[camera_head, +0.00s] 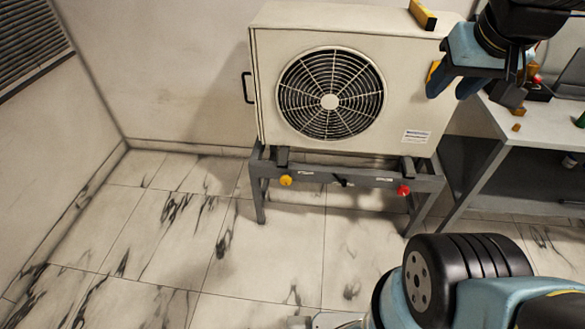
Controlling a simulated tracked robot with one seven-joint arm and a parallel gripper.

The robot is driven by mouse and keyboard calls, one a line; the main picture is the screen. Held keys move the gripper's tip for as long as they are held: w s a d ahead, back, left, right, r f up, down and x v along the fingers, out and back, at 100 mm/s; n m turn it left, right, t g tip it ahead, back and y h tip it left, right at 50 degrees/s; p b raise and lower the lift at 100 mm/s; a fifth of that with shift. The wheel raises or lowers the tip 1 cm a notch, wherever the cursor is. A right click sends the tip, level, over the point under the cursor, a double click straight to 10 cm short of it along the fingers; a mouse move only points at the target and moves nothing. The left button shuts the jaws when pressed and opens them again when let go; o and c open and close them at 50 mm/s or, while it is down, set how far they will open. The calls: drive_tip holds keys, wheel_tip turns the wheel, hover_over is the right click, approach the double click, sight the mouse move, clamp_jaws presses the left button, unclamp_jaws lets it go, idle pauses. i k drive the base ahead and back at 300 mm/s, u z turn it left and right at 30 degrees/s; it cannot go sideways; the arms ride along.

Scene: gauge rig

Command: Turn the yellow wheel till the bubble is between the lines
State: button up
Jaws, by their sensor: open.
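A small yellow wheel (286,180) sits on the front rail of the grey stand, below the left part of the fan unit. A yellow and dark bar (424,14), which looks like a spirit level, lies on top of the unit near its right end. Its bubble and lines are too small to make out. My gripper (451,90) is at the upper right, in front of the unit's right edge. It is open, its blue fingers point down, and nothing shows between them. It is well to the right of and above the yellow wheel.
The fan unit (330,22) rests on a grey stand (342,168). A red knob (403,190) is on the rail's right, with a dark lever (343,181) between. A workbench (540,124) with small items stands right. The floor (150,235) at left is clear.

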sight(285, 180)
drive_tip(key=z, duration=0.1)
drive_tip(key=i, duration=1)
drive_tip(key=u, duration=0.1)
